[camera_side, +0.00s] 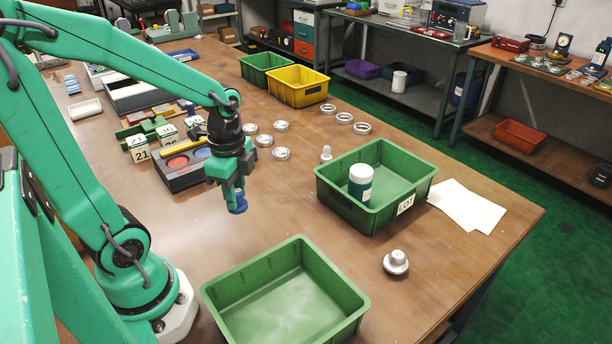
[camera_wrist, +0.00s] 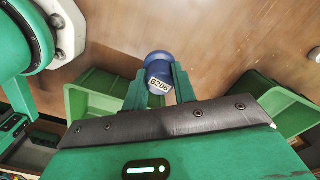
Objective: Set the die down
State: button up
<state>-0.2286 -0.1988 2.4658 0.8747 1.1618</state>
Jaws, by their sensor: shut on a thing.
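The die is a blue round piece with a pale label reading 6206 in the camera_wrist view (camera_wrist: 158,72). In the camera_side view its blue end (camera_side: 238,204) points down below my gripper (camera_side: 233,189). My gripper is shut on the die, with its two green fingers (camera_wrist: 158,80) on either side of it. The die hangs above the brown table (camera_side: 300,205), apart from the surface. A dark stamp-pad case (camera_side: 200,174) with a red and a blue pad lies behind and left of the gripper. Number blocks marked 21 (camera_side: 141,154) stand beside that case.
An empty green bin (camera_side: 214,313) stands in front. A green LOT bin (camera_side: 340,207) with a white-and-teal bottle (camera_side: 360,184) stands to the right. Several metal rings (camera_side: 281,154) lie behind. A metal flanged part (camera_side: 396,263) sits front right. Table between the bins is clear.

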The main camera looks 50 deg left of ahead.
jog(key=w+d+m, duration=0.3)
jog(key=w+d, duration=0.3)
jog(key=w, duration=0.2)
jog(key=shift+w+f, duration=0.3)
jog(key=shift+f, duration=0.1)
jog(key=shift+f, duration=0.1)
jog(key=shift+f, duration=3)
jog(key=shift+f, duration=0.15)
jog(key=shift+f, duration=1.75)
jog(key=shift+f, duration=0.15)
jog(key=o, duration=1.1)
jog(key=shift+c, duration=0.2)
